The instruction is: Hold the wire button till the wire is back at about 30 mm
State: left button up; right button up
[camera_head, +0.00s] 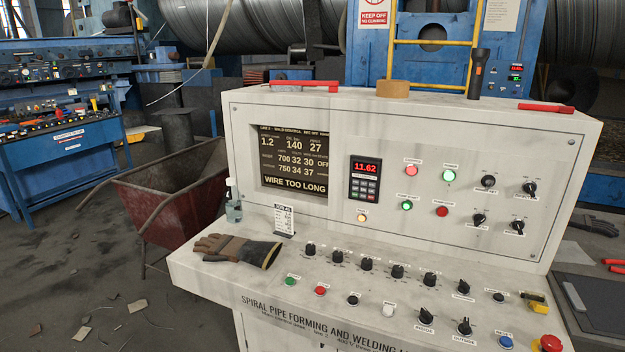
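The control desk (210,275) carries a dark screen (294,160) that reads "WIRE TOO LONG", with rows of numbers including 700 32 30 OFF and 750 34 37. Push buttons sit along the sloping desk top: green (290,281), red (320,290), black (353,299), white (388,310) and blue (505,341). Their small labels are too blurred to read, so I cannot tell which is the wire button. No wire tip is clearly visible. Neither of my grippers is in view.
A brown work glove (238,249), a small card (284,219) and a bottle (233,202) occupy the desk's left end. Several black knobs (367,264) line the desk. A red mushroom button (551,343) is at lower right. A red cart (180,200) stands left.

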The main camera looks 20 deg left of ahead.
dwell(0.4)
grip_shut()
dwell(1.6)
